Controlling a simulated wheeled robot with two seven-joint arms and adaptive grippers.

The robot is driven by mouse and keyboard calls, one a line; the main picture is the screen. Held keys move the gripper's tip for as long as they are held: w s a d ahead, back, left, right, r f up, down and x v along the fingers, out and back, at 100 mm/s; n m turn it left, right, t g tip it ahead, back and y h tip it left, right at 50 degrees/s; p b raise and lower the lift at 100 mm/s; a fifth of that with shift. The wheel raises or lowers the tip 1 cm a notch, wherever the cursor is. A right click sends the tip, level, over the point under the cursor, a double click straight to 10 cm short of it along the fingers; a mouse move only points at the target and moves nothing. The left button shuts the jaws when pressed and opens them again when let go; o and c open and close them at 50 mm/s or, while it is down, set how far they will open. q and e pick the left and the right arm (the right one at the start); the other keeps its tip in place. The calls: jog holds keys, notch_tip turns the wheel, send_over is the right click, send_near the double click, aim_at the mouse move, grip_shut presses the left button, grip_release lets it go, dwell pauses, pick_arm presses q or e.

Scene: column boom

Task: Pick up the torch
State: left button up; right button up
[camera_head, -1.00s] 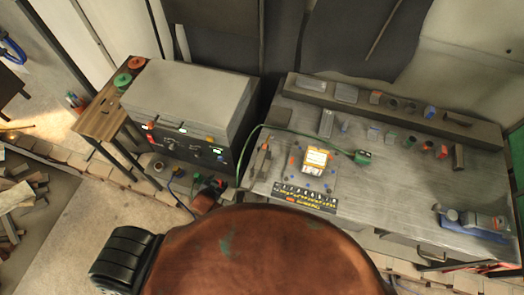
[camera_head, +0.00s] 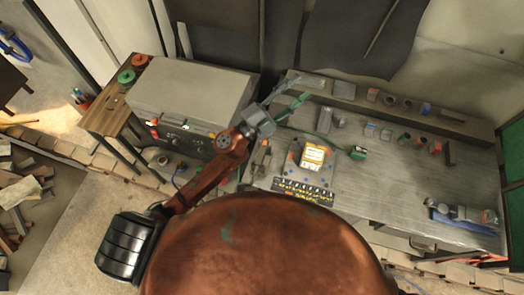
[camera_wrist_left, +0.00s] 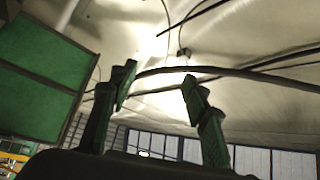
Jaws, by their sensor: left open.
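I cannot tell for sure which item is the torch. A small green tool (camera_head: 358,153) at the end of a green cable lies on the middle of the workbench (camera_head: 395,195). My left gripper (camera_head: 299,89) is open and empty, raised over the bench's back left corner, up and to the left of the green tool in the head view. In the left wrist view, its two green fingers (camera_wrist_left: 160,88) stand apart with nothing between them, facing the ceiling and windows. My right gripper is in neither view.
A grey-lidded machine (camera_head: 190,95) stands left of the bench. A board with a yellow-and-white item (camera_head: 313,154) lies near the front left. A blue and orange tool (camera_head: 465,217) sits at the right. Small parts line the back ledge (camera_head: 450,122). The bench's right middle is clear.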

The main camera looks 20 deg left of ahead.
pick_arm(q)
jog(key=s+d+f+m+g+h, duration=0.2)
jog(key=s+d+m+g, duration=0.1)
jog(key=d+m+g, duration=0.25)
jog(key=s+d+f+m+g+h, duration=0.2)
jog(key=s+d+f+m+g, duration=0.1)
jog(key=d+m+g, duration=0.3)
jog(key=m+g+y, duration=0.4)
jog(key=g+y, duration=0.1)
jog(key=y, duration=1.3)
send_over(263, 149)
jog(key=f, duration=2.4)
jog(key=shift+d+f, duration=0.3)
jog(key=shift+f, duration=0.1)
jog(key=shift+a+f+p, duration=0.15)
jog(key=shift+f+p, duration=0.1)
jog(key=shift+f, duration=0.3)
jog(key=shift+a+f+p, duration=0.15)
jog(key=shift+f+p, duration=0.1)
jog(key=shift+f, duration=0.3)
notch_tip(263, 149, down, 5)
jog(key=shift+s+f+p, duration=0.1)
jog(key=shift+s+p, duration=0.05)
jog(key=shift+p, duration=0.95)
jog(key=shift+f, duration=0.1)
jog(key=shift+c, duration=0.5)
